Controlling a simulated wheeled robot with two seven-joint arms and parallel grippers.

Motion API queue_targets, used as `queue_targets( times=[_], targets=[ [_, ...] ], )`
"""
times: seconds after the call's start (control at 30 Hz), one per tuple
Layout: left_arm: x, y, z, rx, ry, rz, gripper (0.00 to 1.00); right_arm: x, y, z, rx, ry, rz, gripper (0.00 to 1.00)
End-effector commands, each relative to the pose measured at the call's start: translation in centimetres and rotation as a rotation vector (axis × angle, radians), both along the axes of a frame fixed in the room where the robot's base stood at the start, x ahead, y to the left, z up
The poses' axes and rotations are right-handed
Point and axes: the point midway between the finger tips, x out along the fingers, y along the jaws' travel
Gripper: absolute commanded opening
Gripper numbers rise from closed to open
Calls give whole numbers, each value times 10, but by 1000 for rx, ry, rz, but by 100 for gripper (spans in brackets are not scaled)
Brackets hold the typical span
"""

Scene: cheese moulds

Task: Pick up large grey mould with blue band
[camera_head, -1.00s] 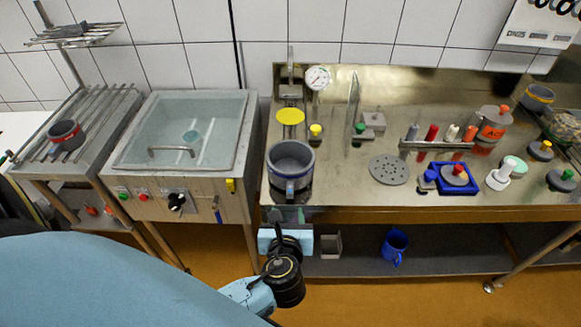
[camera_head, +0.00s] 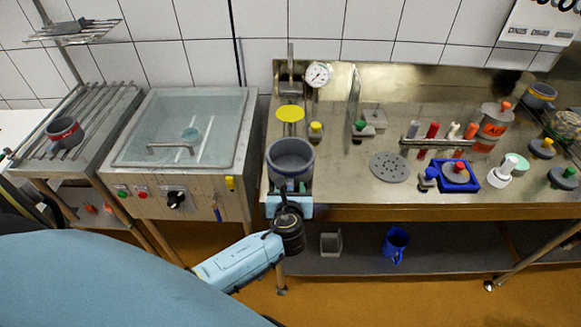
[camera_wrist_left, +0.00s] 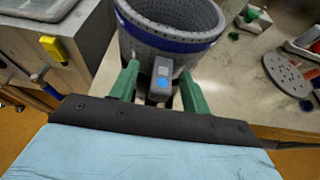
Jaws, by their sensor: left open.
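The large grey mould with a blue band (camera_head: 291,155) stands upright on the steel counter near its front left corner. In the left wrist view the mould (camera_wrist_left: 170,41) fills the top middle, with a grey block-like handle (camera_wrist_left: 160,77) towards me. My left gripper (camera_head: 289,190) is at the counter's front edge, just in front of the mould. In the left wrist view its two green fingers (camera_wrist_left: 158,88) are open, one on each side of the handle. I cannot tell whether they touch it. My right gripper is not in view.
The glass-lidded vat (camera_head: 182,130) stands left of the counter (camera_head: 340,185). A grey mould with a red band (camera_head: 65,132) sits on the rack at far left. A perforated disc (camera_head: 389,168) and a blue tray (camera_head: 470,182) lie to the right. A blue jug (camera_head: 395,243) stands on the lower shelf.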

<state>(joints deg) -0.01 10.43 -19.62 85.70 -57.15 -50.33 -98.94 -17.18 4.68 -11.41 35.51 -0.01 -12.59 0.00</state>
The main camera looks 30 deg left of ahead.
Motion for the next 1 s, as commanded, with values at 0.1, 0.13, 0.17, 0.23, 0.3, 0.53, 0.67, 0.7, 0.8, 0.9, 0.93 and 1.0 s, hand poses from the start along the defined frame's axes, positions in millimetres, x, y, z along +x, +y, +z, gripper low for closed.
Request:
queue_targets(
  times=[0.1,0.13,0.17,0.23,0.3,0.53,0.67,0.7,0.8,0.9,0.93,1.0],
  targets=[
    [0,0,0,0,0,0,47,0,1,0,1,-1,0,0],
    [0,0,0,0,0,0,47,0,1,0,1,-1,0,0],
    [0,0,0,0,0,0,43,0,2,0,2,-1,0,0],
    [0,0,0,0,0,0,34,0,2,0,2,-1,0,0],
    [0,0,0,0,0,0,25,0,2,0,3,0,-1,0],
    [-1,0,0,0,0,0,0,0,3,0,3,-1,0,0],
    [-1,0,0,0,0,0,0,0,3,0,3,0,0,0],
    [0,0,1,1,-2,0,0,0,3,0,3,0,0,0],
    [0,0,1,1,-2,0,0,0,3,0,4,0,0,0],
    [0,0,3,1,-2,0,0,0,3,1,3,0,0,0],
    [0,0,5,1,-2,0,0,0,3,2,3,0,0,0],
    [0,0,13,0,-4,0,0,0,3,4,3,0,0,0]
  ],
)
